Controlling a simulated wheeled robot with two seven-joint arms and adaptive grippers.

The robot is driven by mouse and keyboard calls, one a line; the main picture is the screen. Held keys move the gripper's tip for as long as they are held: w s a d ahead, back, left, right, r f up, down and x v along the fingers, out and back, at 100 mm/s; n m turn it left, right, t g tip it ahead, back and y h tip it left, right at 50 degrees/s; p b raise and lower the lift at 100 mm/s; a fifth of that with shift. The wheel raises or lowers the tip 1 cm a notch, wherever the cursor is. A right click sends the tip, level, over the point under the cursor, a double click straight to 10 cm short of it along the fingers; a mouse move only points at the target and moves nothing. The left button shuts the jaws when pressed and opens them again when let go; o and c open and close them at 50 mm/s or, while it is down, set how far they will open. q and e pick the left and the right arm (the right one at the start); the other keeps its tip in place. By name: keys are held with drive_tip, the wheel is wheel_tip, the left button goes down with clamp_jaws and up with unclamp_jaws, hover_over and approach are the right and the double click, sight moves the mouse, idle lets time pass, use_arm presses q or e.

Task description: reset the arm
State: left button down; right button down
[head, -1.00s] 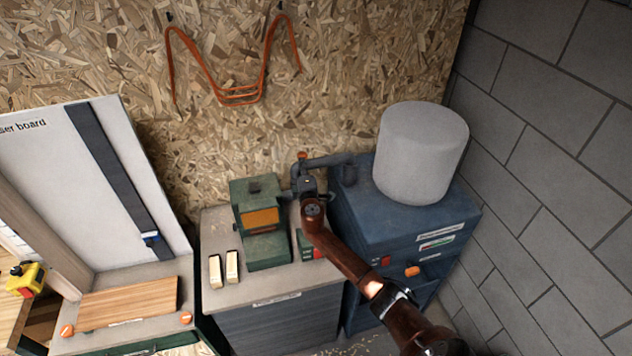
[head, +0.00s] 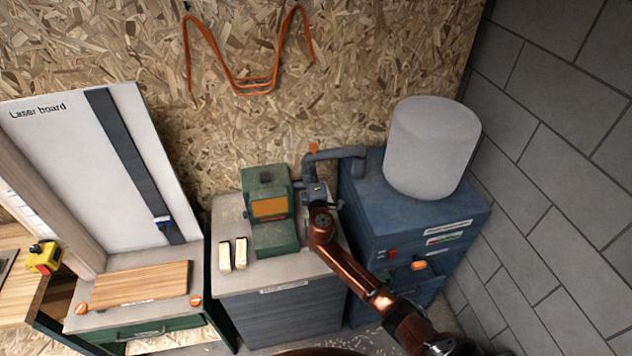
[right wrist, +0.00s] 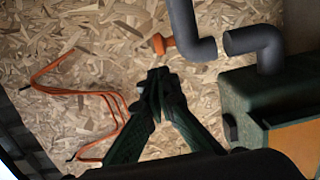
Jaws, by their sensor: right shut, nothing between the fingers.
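My right arm, copper-brown, reaches in from the lower right of the head view. Its dark gripper (head: 316,190) is over the back of the grey-topped cabinet (head: 285,292), in front of the grey pipe and right of the green machine. In the right wrist view the two fingers (right wrist: 158,80) meet at their tips, shut and empty, with chipboard wall behind them. My left gripper is in neither view.
The green machine (head: 265,235) and two pale wood blocks (head: 232,254) stand on the cabinet. A grey pipe (head: 337,154) rises behind. Right is a blue unit (head: 375,220) bearing a pale cylinder (head: 432,150). Left is the laser board (head: 60,150). Orange tubing (head: 252,85) hangs above.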

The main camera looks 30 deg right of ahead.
drive_tip(key=s+d+f+m+g, duration=0.1)
drive_tip(key=s+f+m+g, duration=0.15)
drive_tip(key=s+f, duration=0.5)
drive_tip(key=s+d+f+m+g, duration=0.1)
drive_tip(key=s+f+m+g, duration=0.2)
drive_tip(key=s, duration=0.7)
drive_tip(key=s+d+f+m+g, duration=0.2)
drive_tip(key=s+f+m, duration=0.1)
drive_tip(key=s+f, duration=0.45)
drive_tip(key=s+a+f+m+g+y, duration=0.2)
drive_tip(key=s, duration=0.7)
drive_tip(key=s+a+f+m+g+y, duration=0.1)
drive_tip(key=s+a+f+m+g, duration=0.1)
drive_tip(key=s, duration=0.6)
drive_tip(key=s+a+f+m+g+y, duration=0.1)
drive_tip(key=s+a+f+g+y, duration=0.1)
drive_tip(key=s, duration=0.7)
wheel_tip(320, 180, down, 36)
drive_tip(key=s+a+f+g+b, duration=0.1)
drive_tip(key=s+b, duration=0.1)
drive_tip(key=b, duration=0.6)
drive_tip(key=s+f+b, duration=0.2)
drive_tip(key=s+f, duration=0.7)
drive_tip(key=f, duration=0.3)
drive_tip(key=s+f+g+y+b, duration=0.1)
drive_tip(key=s+f+b, duration=0.2)
drive_tip(key=s+f, duration=0.7)
drive_tip(key=shift+s+a+f+n+b, duration=0.25)
drive_tip(key=shift+f+n+b, duration=0.15)
drive_tip(key=shift+f, duration=0.55)
